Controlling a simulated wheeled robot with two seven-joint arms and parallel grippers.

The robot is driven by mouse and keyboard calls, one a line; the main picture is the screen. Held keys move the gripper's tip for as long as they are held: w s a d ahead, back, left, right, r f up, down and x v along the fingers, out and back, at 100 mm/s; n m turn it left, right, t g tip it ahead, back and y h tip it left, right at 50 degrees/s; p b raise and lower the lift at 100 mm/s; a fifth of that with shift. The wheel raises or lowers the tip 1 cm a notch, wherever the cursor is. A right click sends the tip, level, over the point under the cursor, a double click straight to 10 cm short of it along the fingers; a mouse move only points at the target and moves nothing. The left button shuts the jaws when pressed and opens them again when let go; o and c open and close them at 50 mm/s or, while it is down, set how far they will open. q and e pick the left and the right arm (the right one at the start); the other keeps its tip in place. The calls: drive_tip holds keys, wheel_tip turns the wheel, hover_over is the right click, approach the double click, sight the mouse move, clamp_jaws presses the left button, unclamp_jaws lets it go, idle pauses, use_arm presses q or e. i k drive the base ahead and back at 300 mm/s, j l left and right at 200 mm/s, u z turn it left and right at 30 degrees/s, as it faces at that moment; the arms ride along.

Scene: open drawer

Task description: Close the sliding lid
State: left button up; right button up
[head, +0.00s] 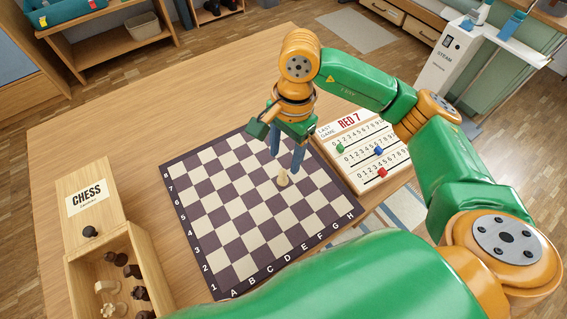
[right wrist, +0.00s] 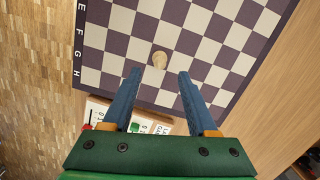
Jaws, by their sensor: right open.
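A wooden chess box (head: 155,252) stands at the left of the table in the head view. Its lid (head: 78,178), with a "CHESS" label and a dark knob (head: 89,231), is slid back, leaving the near part of the box open. Dark and light chess pieces lie inside. My right gripper (head: 286,163) is over the chessboard, far right of the box, pointing down with its blue fingers apart. My left gripper is out of view.
The chessboard (head: 222,290) fills the middle of the wooden table (head: 120,130). A score board (head: 335,127) with coloured sliders lies to its right. Bare table is free behind the board and between board and box.

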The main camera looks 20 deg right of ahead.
sight(90, 207)
drive_tip(key=k, duration=1.5)
